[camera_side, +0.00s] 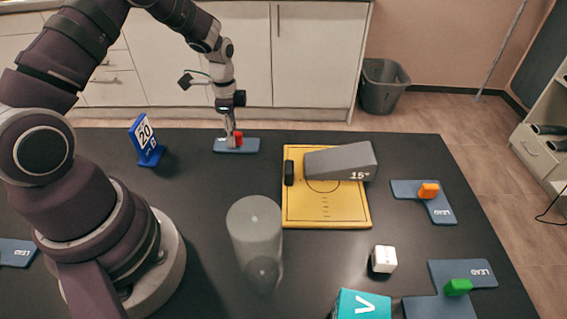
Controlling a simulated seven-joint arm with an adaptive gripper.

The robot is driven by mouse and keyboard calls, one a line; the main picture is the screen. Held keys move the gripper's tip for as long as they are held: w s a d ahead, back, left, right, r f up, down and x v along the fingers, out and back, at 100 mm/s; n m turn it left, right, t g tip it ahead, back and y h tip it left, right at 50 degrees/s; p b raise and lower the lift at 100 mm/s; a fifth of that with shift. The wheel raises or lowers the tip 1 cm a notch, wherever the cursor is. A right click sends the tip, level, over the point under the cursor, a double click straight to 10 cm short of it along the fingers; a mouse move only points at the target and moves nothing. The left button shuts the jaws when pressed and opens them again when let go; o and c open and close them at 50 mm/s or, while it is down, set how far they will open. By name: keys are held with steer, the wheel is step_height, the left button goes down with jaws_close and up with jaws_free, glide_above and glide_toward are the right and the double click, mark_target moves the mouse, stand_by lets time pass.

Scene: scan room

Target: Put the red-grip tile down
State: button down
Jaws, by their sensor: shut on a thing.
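The red-grip tile is a flat blue-grey plate (222,146) with a small red grip (239,137) standing on it, near the far edge of the black table. My gripper (232,138) points straight down over it and is shut on the red grip. The fingertips partly hide the grip. The tile looks level and at or very close to the table top; I cannot tell whether it touches.
A blue "20" sign (146,141) stands left of the tile. A yellow board (325,212) with a grey 15° wedge (341,161) lies to the right. A translucent cylinder (255,232), white cube (384,259), teal block (362,304), orange-grip tile (436,209) and green-grip tile (440,306) stand nearer.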

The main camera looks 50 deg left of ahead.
steer(key=c, duration=1.1)
jaws_free()
steer(key=shift+o, duration=0.2)
step_height(320, 180, up, 12)
steer(key=s+d+r+n+t, duration=0.5)
steer(key=s+d+r+n, duration=0.3)
steer(key=s+d, duration=0.3)
steer(key=shift+s+d+n+t, duration=0.25)
steer(key=shift+d+n+t, duration=0.05)
steer(key=shift+d+n, duration=0.2)
